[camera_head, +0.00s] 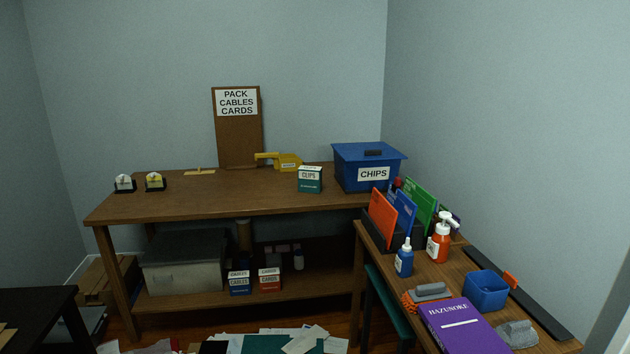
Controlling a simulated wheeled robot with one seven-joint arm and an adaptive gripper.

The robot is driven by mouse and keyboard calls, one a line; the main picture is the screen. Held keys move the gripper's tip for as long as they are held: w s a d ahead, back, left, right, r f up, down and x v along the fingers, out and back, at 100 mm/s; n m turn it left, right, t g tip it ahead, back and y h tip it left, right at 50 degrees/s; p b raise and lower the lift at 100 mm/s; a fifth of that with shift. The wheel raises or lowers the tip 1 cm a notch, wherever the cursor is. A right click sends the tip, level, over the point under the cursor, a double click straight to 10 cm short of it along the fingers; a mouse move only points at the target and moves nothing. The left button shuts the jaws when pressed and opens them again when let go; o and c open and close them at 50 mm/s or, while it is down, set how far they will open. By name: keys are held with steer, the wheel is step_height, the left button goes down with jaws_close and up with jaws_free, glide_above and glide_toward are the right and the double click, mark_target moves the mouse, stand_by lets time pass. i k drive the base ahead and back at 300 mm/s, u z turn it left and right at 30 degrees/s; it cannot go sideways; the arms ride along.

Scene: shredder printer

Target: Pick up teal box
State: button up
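A blue CHIPS bin (350,172) stands right of the box, and a yellow tool (288,163) lies behind it. CABLES (239,284) and CARDS (270,280) boxes stand on the lower shelf. A cluttered side table (415,288) is at right. The tabletop left of the box is mostly clear.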

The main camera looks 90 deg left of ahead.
mark_target(310, 178)
steer(key=u, duration=3.15)
steer(key=i, duration=1.4)
